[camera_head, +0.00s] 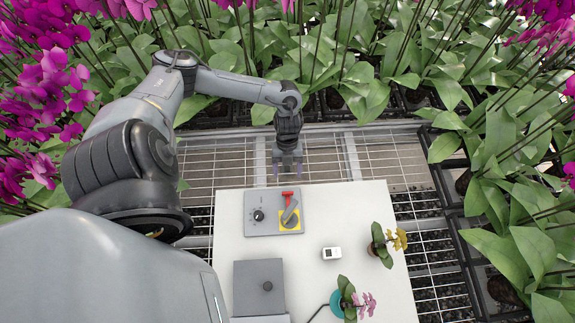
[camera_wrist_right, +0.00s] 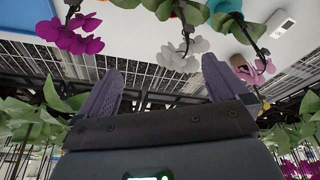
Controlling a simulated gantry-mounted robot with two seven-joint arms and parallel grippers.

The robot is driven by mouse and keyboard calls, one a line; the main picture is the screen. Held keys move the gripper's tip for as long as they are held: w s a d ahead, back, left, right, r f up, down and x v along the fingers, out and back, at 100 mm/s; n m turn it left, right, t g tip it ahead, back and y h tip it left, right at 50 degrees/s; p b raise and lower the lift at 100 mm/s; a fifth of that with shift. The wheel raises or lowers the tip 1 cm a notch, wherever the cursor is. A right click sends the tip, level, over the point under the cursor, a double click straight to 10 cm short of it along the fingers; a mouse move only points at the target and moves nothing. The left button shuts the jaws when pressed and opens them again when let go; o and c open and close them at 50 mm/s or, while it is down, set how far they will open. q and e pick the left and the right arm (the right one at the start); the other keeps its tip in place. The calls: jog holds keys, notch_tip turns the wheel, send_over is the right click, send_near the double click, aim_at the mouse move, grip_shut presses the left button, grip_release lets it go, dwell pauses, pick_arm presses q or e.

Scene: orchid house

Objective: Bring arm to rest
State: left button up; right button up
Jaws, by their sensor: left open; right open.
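My left arm (camera_head: 152,110) reaches in from the left of the head view and bends over the far edge of the white table. Its gripper (camera_head: 288,168) points down beyond that edge, open and empty. My right arm does not show clearly in the head view. In the right wrist view, my right gripper (camera_wrist_right: 162,85) has its two dark fingers wide apart with nothing between them. Orchid flowers hang in the picture beyond the fingers, among them a white one (camera_wrist_right: 183,55) and a magenta one (camera_wrist_right: 72,38).
The white table (camera_head: 330,200) holds a grey panel (camera_head: 262,224) with a red handle, a small white device (camera_head: 331,253), a grey lidded box (camera_head: 258,272), a yellow orchid (camera_head: 397,240) and a pink orchid (camera_head: 365,304). Dense potted orchids surround the metal grating (camera_head: 210,165).

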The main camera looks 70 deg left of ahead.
pick_arm(q)
jog(key=shift+a+r, duration=0.2)
jog(key=shift+r, duration=0.35)
jog(key=shift+r, duration=0.1)
